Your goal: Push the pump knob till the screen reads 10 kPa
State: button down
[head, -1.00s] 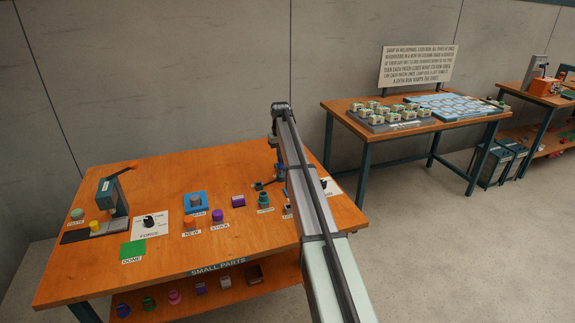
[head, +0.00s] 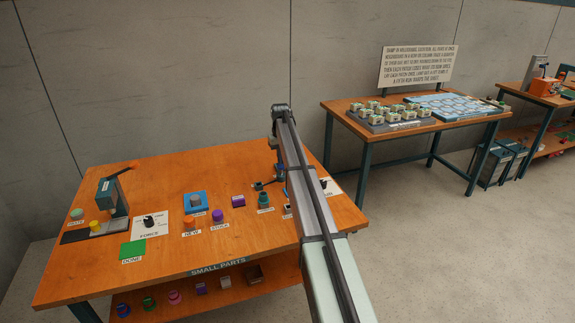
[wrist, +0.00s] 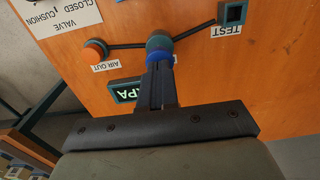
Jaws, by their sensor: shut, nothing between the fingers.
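In the wrist view, my gripper (wrist: 160,68) is shut and empty, with its narrow fingertips at the blue pump knob (wrist: 159,57). The knob sits against a round teal body (wrist: 159,42). The fingertips overlap the knob's near side; I cannot tell whether they touch or press it. The dark screen (wrist: 124,92) is partly hidden behind my fingers. Only the letters of its unit show, and its number is hidden. In the head view, my arm covers most of the pump area.
Dark tubes run from the pump to an orange-topped air outlet (wrist: 96,50) and a square test socket (wrist: 232,13). A valve label (wrist: 65,15) lies at the upper left. In the head view, a press (head: 113,200) and several small parts stand on the wooden bench (head: 180,255).

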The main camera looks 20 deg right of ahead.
jog(key=shift+f, duration=1.85)
jog(key=shift+r, duration=2.65)
